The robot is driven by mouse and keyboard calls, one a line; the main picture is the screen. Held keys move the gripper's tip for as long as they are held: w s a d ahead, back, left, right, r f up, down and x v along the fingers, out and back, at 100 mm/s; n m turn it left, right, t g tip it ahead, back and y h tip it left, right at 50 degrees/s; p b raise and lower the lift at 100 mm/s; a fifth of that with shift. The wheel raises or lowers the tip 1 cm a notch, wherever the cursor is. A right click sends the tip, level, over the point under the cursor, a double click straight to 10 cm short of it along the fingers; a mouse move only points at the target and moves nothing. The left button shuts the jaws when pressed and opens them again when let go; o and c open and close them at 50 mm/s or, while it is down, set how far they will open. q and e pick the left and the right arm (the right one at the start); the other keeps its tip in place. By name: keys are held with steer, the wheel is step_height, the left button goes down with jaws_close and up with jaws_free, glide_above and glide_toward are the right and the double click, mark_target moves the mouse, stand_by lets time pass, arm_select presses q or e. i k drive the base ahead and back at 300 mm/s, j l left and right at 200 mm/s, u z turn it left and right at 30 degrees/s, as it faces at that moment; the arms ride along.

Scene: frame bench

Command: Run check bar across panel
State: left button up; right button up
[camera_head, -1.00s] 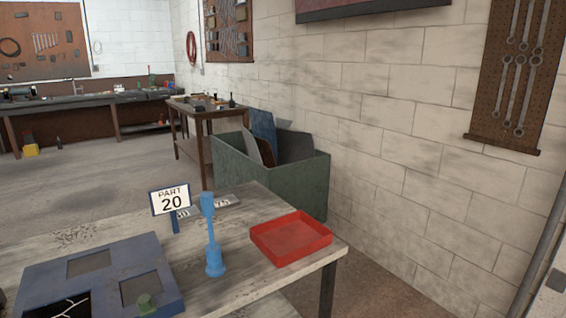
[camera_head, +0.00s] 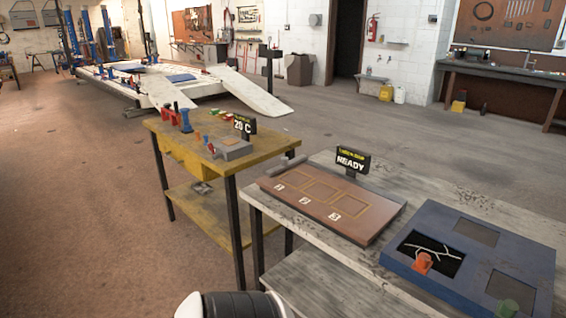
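A blue panel (camera_head: 440,218) with several rectangular openings lies on the grey worktable at the right. One opening is dark, with white branching lines, and an orange piece (camera_head: 422,263) stands at its near edge. A green piece (camera_head: 507,308) is at the panel's near right, cut by the picture edge. A brown board (camera_head: 350,222) with outlined, numbered places lies to the left of the panel. A grey rod (camera_head: 283,171) lies along the board's far left edge; I cannot tell whether it is the check bar. Neither gripper is in view; only a white and black arm part of mine shows at the bottom.
A sign reading READY (camera_head: 350,163) stands behind the board. A yellow bench (camera_head: 180,145) with small tools and a 20 C sign (camera_head: 243,125) stands left of the worktable (camera_head: 300,262). Open floor (camera_head: 80,220) lies at the left.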

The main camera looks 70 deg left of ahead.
mark_target(285, 164)
steer(key=u, duration=2.35)
